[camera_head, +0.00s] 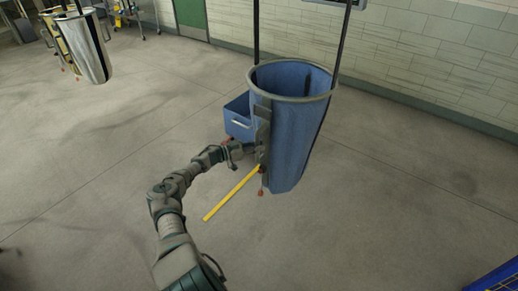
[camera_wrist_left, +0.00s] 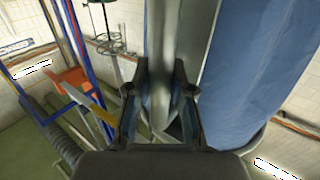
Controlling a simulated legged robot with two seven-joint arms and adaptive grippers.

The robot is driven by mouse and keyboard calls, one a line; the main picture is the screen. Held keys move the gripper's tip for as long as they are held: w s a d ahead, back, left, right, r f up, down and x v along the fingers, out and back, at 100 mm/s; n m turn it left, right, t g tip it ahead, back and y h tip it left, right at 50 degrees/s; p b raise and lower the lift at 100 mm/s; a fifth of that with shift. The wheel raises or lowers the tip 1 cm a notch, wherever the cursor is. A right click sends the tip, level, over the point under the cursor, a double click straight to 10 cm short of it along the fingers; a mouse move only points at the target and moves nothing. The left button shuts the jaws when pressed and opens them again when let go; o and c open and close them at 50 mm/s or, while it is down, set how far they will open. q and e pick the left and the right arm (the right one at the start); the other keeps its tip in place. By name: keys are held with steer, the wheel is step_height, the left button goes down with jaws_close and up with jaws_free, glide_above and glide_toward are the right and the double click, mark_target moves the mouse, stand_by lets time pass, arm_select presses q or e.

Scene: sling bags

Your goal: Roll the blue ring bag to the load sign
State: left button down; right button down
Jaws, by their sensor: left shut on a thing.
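The blue ring bag (camera_head: 295,130) stands or hangs right of centre in the head view, with a grey ring around its open top. Two dark uprights or straps rise from the ring out of the picture. My left gripper (camera_head: 259,150) is at the bag's left side, by a grey vertical strip. In the left wrist view, the gripper's fingers (camera_wrist_left: 160,82) are shut around a grey upright bar (camera_wrist_left: 160,45), with the blue bag (camera_wrist_left: 265,85) filling the right side. My right gripper is out of view. I cannot make out a load sign.
A yellow strip (camera_head: 230,194) extends from the bag's base across the floor. A shiny metallic bag (camera_head: 88,48) is at upper left. A tiled wall (camera_head: 430,55) runs behind. A blue item (camera_head: 497,279) shows lower right; open floor lies between.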

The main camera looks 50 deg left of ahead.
arm_select(q)
steer(key=shift+s+a+f, duration=0.1)
steer(key=shift+a+f, duration=0.05)
steer(key=shift+a, duration=0.15)
steer(key=c, duration=1)
jaws_free()
steer(key=shift+v, duration=5.9)
steer(key=shift+a+f, duration=0.1)
steer(key=shift+a, duration=0.05)
